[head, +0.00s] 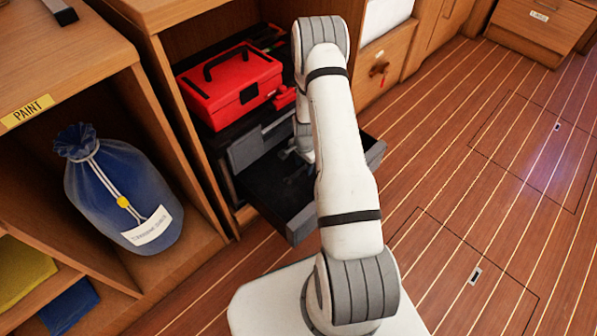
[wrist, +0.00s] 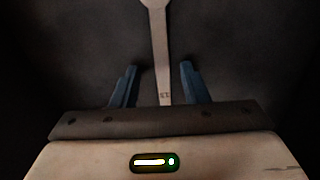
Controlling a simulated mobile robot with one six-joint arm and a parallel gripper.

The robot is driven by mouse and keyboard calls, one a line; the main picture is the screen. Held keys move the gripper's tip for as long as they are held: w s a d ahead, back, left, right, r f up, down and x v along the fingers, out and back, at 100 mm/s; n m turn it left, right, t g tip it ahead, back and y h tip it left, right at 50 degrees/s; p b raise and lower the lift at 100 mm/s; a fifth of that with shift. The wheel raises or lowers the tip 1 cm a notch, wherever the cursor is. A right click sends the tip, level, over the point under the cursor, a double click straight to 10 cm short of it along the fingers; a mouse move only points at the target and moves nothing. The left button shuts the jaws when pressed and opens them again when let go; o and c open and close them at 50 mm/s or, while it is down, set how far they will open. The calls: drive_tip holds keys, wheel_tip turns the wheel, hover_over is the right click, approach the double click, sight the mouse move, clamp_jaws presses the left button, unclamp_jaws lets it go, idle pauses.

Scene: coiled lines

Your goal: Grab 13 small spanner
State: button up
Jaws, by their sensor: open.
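In the wrist view a small metal spanner (wrist: 158,50) lies on the dark floor of a drawer. Its shaft runs down the picture, with a marking near the lower end that is too small to read surely. Its upper head is cut off by the frame's top edge. My gripper (wrist: 158,72) is open, with one blue finger on each side of the shaft, apart from it. In the head view the open dark drawer (head: 270,190) is partly hidden behind my arm, and the spanner cannot be made out there.
A red toolbox (head: 230,88) sits in the cabinet above the drawer. A blue bag (head: 122,190) stands in the shelf at left, under a PAINT label (head: 27,111). The drawer's walls surround my gripper. The plank floor (head: 480,170) at right is clear.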

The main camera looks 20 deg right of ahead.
drive_tip(key=shift+c, duration=0.2)
clamp_jaws()
idle(0.5)
